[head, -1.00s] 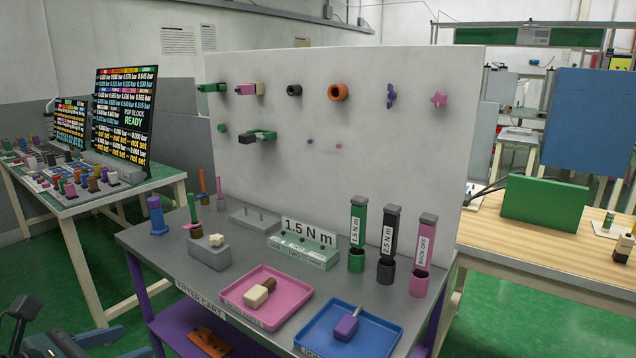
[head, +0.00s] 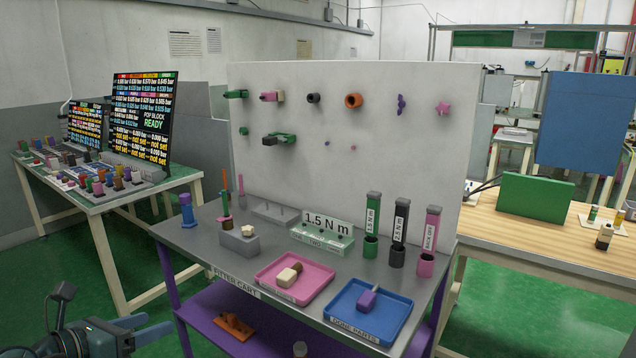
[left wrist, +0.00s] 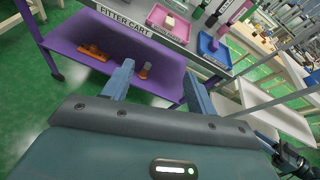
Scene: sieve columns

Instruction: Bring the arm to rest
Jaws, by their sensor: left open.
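My left arm comes into the head view at the lower left corner, with the left gripper (head: 125,336) low beside the fitter cart. In the left wrist view the two blue-grey fingers of the left gripper (left wrist: 158,76) are apart with nothing held between them. Beyond them are the cart's purple lower shelf (left wrist: 95,45) and the green floor. I cannot tell from these frames whether the fingers touch anything, but no contact shows.
The grey fitter cart (head: 190,245) stands ahead, with a pink tray (head: 262,281) and a blue tray (head: 335,312) on top. An orange part (head: 234,325) lies on its lower shelf. A side table (head: 95,207) is at left, a wooden bench (head: 530,240) at right. Green floor is open at left.

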